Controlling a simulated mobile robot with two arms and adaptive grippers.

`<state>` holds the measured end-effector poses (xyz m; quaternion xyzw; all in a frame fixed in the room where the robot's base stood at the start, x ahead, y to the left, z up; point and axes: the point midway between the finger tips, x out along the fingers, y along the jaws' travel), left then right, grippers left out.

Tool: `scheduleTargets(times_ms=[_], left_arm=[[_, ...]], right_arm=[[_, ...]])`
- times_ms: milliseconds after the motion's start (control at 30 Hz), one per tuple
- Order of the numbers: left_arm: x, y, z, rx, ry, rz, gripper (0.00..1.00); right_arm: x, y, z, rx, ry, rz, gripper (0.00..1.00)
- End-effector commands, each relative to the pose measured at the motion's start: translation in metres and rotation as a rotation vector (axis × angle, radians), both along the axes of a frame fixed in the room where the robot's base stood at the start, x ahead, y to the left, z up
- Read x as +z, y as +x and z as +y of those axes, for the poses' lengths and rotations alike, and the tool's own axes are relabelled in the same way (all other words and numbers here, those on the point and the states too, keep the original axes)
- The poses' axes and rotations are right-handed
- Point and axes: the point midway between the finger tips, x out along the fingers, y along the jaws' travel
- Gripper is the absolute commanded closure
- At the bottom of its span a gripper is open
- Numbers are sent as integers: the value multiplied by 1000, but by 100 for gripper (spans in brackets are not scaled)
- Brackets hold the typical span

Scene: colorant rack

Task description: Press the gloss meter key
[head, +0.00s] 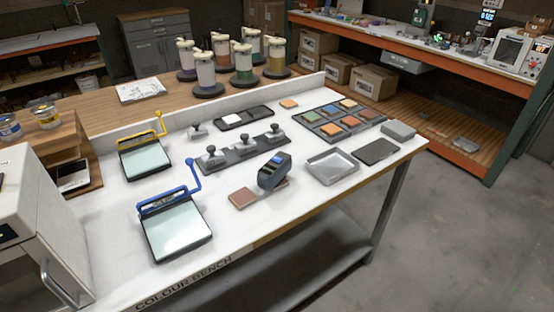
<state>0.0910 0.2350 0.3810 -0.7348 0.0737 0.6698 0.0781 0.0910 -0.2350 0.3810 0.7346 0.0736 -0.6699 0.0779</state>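A dark handheld device with a small blue screen, which looks like the gloss meter (274,171), stands near the front middle of the white bench. It sits at the right end of a flat brown panel (242,198), partly over a similar flat piece. Its key is too small to tell apart from the rest of its top. Neither of my grippers is in the head view, and nothing touches the device.
Left of the device on the bench (225,225) are a blue-handled press (176,228) and a yellow-handled one (146,158). Knobbed stamps (246,149) stand behind it. A grey tray (332,167) and a colour-tile rack (343,119) are to the right. The bench's front strip is clear.

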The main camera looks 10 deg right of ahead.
Motion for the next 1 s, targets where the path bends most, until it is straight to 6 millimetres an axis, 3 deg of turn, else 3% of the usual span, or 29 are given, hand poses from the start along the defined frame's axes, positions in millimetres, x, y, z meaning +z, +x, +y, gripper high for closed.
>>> scheduleTargets(times_ms=[233, 633, 1000], left_arm=[[0, 0, 0, 0, 0, 0, 22], [0, -1, 0, 0, 0, 1, 22], [0, -1, 0, 0, 0, 1, 22]], right_arm=[[0, 0, 0, 0, 0, 0, 22], [0, 0, 0, 0, 0, 0, 100], [0, 0, 0, 1, 0, 0, 100]])
